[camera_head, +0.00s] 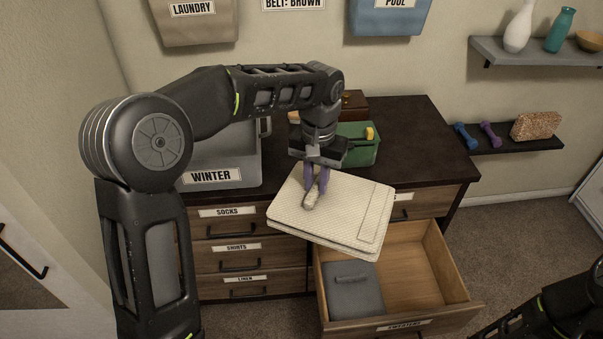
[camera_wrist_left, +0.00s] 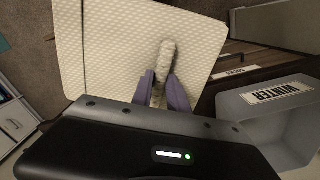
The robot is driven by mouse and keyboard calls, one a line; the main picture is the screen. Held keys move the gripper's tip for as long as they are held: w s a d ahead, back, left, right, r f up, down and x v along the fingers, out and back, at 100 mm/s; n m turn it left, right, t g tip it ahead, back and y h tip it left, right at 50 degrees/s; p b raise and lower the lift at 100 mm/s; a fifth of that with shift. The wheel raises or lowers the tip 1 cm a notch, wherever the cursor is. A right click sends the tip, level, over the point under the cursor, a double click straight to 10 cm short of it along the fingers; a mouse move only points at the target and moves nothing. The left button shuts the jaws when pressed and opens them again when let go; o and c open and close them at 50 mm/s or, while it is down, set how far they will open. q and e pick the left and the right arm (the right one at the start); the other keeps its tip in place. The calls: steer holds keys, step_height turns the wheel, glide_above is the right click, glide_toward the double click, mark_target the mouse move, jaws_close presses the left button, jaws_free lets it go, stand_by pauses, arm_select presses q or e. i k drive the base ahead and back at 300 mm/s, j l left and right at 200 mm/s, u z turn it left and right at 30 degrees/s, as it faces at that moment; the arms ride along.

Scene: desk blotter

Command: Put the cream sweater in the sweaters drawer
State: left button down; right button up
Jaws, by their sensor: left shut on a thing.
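The cream sweater (camera_head: 345,208) is a folded, textured block. My left gripper (camera_head: 317,188) is shut on a pinched fold of it and holds it in the air, slightly tilted, above the front of the dresser. The sweater also shows in the left wrist view (camera_wrist_left: 120,45), with the left gripper's purple fingers (camera_wrist_left: 162,92) around the fold. The sweaters drawer (camera_head: 440,262) is pulled open below and to the right of the sweater, with a folded grey garment (camera_head: 353,290) in its left part. The sweater hides the drawer's back left. My right gripper is not in view; part of my right arm shows at bottom right.
A grey WINTER bin (camera_head: 225,155) and a green box (camera_head: 362,150) stand on the dresser top (camera_head: 425,135). The SOCKS, SHIRTS and LINEN drawers are shut at left. The drawer's right part is bare. Wall shelves (camera_head: 520,147) are at right.

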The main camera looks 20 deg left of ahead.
mark_target(410, 288)
steer(key=i+l, duration=0.2)
steer(key=l, duration=0.25)
steer(key=i+l+u, duration=0.1)
steer(key=l, duration=0.35)
steer(key=i+l, duration=0.3)
steer(key=l, duration=0.2)
steer(key=i+l+u, duration=0.1)
steer(key=l, duration=0.35)
steer(key=i+l, duration=0.25)
steer(key=l, duration=0.25)
steer(key=i+l+u, duration=0.1)
steer(key=l, duration=0.4)
steer(key=i+l, duration=0.25)
steer(key=l, duration=0.25)
steer(key=i+l, duration=0.15)
steer(key=l, duration=0.35)
steer(key=u, duration=0.05)
